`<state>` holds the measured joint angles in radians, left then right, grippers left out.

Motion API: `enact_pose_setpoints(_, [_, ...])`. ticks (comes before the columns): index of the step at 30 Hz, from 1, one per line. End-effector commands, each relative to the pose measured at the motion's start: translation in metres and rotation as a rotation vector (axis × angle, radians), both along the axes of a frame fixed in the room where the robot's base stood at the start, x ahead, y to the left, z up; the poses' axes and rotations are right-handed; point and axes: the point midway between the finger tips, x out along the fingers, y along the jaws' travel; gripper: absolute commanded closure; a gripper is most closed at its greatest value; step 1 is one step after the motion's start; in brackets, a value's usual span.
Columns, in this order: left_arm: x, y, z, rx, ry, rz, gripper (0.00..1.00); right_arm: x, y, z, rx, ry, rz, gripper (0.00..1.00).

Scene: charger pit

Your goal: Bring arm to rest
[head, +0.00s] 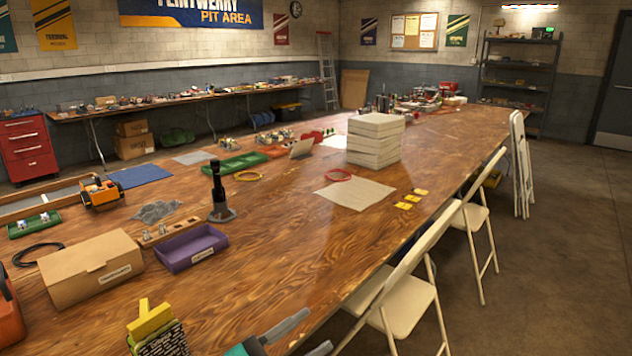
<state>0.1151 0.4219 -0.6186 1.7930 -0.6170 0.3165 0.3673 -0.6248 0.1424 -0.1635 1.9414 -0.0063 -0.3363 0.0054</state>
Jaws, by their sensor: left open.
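My left gripper (315,331) shows at the bottom edge of the head view, with a teal body and two grey fingers. The fingers are spread apart and nothing shows between them. It is over the near right edge of the long wooden table (290,255). Most of my left arm is outside the picture. My right gripper is not in view.
A yellow-topped, dark striped object (155,325) stands left of my left gripper. Beyond are a cardboard box (90,270), a purple tray (192,250) and a black upright tool (218,195). White folding chairs (400,290) line the right edge. The wood ahead of the gripper is clear.

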Motion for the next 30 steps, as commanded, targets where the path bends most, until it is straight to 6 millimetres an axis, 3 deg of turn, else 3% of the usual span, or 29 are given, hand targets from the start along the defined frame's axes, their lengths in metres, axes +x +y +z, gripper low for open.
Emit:
enact_pose_setpoints(4, [-0.004, 0.045, -0.053, -0.117, 0.283, 0.274, 0.51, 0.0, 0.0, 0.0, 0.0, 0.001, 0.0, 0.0])
enact_pose_setpoints(7, [-0.022, 0.08, -0.1, -0.156, 0.493, 0.446, 0.51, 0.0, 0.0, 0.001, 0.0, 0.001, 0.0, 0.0])
enact_pose_setpoints(12, [-0.077, 0.13, -0.175, -0.169, 0.825, 0.67, 0.51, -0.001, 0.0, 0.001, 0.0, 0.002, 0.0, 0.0])
enact_pose_setpoints(15, [-0.107, 0.147, -0.203, -0.164, 0.959, 0.743, 0.51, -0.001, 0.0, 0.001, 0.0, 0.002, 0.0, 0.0])
enact_pose_setpoints(19, [-0.129, 0.157, -0.219, -0.157, 1.049, 0.786, 0.51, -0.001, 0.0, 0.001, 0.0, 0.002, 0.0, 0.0])
enact_pose_setpoints(26, [-0.134, 0.159, -0.223, -0.155, 1.067, 0.794, 0.51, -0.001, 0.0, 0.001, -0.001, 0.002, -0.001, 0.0])
enact_pose_setpoints(30, [-0.134, 0.159, -0.223, -0.155, 1.066, 0.794, 0.57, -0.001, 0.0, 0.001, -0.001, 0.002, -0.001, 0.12])
